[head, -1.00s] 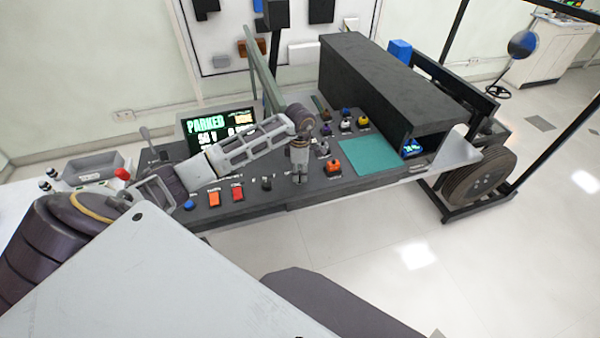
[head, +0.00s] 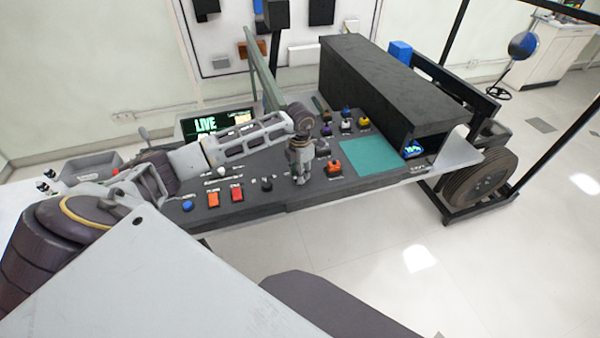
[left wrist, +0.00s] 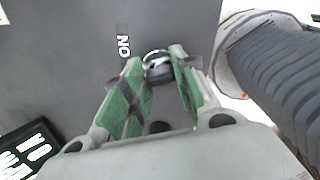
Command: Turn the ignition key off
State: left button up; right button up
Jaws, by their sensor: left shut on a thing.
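My left gripper (head: 300,180) points down at the dark control panel (head: 262,208), right of the red button. In the left wrist view its green-padded fingers (left wrist: 157,72) are shut on the ignition key (left wrist: 158,64), a small silvery piece on a round base. An "ON" label (left wrist: 124,46) is printed beside it. In the head view the gripper hides the key. The display (head: 215,124) on the panel reads "LIVE" in green, partly covered by my left arm. My right gripper is not in view.
Blue (head: 188,205), orange (head: 213,199) and red (head: 236,193) buttons sit left of the gripper. An orange-topped control (head: 334,167) and a teal mat (head: 369,155) are close on its right. A long dark box (head: 385,85) stands behind the mat.

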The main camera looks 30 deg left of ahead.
pick_arm(q)
jog(key=shift+n, duration=1.2)
jog(key=shift+o, duration=0.2)
jog(key=o, duration=1)
jog(key=shift+r, duration=0.15)
notch_tip(320, 180, up, 12)
